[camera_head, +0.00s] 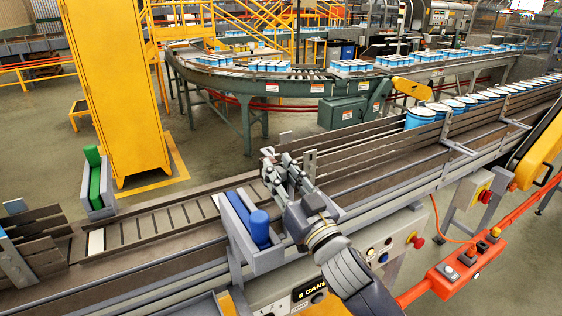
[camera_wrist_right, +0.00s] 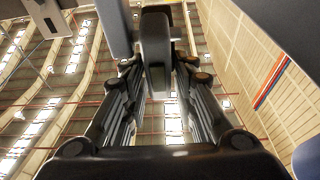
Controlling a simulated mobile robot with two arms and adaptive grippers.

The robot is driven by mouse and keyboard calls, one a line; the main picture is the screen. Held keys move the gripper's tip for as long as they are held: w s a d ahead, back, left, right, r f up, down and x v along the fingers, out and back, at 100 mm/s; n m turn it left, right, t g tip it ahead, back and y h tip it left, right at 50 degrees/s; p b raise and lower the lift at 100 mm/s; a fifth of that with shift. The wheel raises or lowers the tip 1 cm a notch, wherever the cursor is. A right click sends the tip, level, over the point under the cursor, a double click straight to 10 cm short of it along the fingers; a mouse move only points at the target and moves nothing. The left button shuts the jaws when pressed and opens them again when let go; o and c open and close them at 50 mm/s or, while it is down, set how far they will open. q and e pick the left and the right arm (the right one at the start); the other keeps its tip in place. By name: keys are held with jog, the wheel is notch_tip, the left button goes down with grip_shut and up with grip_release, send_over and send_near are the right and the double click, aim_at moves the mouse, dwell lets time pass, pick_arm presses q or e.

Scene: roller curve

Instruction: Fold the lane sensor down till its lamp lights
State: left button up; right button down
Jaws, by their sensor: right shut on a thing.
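My right gripper (camera_head: 284,174) reaches over the near rail of the conveyor, just right of the blue roller. It is shut on a small dark rounded part, which shows between its fingers (camera_wrist_right: 155,75) in the right wrist view. This part (camera_wrist_right: 155,45) seems to be the lane sensor. In the head view the fingers mostly hide it, so its fold angle is unclear. A thin grey upright plate (camera_head: 310,163) stands right beside the fingers. I cannot make out a lit sensor lamp. My left gripper is not in view.
A blue roller (camera_head: 259,228) sits in a grey bracket on the near side, a green roller (camera_head: 95,184) across the lane. Blue-white cans (camera_head: 420,116) stand upstream at right. A control panel with a "0 CANS" display (camera_head: 310,289) and an orange button box (camera_head: 465,265) are nearby.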

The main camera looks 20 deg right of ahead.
jog(key=g+p, duration=0.1)
jog(key=p, duration=0.1)
jog(key=r+p, duration=0.1)
jog(key=p, duration=0.1)
jog(key=shift+w+g, duration=0.3)
jog(key=shift+g, duration=0.1)
jog(key=shift+w+a+f+g+p, duration=0.1)
jog(key=shift+w+g+p, duration=0.15)
jog(key=shift+g+p, duration=0.35)
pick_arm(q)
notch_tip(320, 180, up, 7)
pick_arm(e)
jog(key=shift+w+a+f+g+h, duration=0.15)
jog(key=shift+w+g+h, duration=0.15)
jog(key=shift+g, duration=0.35)
jog(key=shift+w+d+f+g+h, duration=0.1)
jog(key=shift+w+g+h, duration=0.15)
jog(key=shift+g, duration=0.4)
jog(key=c, duration=1.5)
grip_release()
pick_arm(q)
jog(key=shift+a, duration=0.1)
